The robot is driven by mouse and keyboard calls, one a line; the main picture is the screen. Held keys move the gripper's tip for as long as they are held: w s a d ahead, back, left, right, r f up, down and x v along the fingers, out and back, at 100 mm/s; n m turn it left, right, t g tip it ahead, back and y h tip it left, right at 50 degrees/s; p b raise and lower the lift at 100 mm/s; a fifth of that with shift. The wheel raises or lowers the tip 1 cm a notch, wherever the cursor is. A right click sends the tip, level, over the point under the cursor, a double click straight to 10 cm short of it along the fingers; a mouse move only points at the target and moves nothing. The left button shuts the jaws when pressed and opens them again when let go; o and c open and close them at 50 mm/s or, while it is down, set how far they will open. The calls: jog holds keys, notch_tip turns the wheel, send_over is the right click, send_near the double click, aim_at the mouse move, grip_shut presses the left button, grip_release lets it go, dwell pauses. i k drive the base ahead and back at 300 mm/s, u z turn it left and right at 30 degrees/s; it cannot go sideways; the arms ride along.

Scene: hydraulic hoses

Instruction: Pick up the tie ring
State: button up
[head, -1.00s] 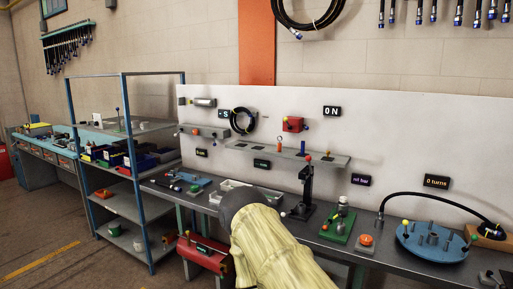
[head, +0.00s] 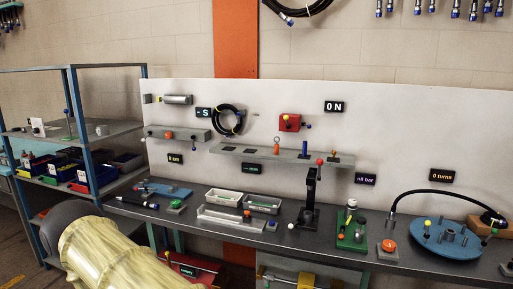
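I cannot tell for sure which thing is the tie ring. A black hose coil (head: 228,120) with yellow bands hangs on the white board (head: 375,125), above and left of that ring. My arm, in a pale yellow cover, shows at the lower left, well below and left of both. My gripper is outside the picture, so its state and contents do not show.
On the grey workbench (head: 330,252) are light trays (head: 223,197), a black upright stand (head: 312,200), a green fixture (head: 351,235), an orange button (head: 388,245) and a blue round plate (head: 447,240). A blue-framed rack (head: 87,150) with bins stands at the left. Floor shows at lower left.

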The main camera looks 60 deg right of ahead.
aim_at(277, 150)
jog(key=z, duration=0.5)
jog(key=i, duration=0.9)
jog(key=z, duration=0.75)
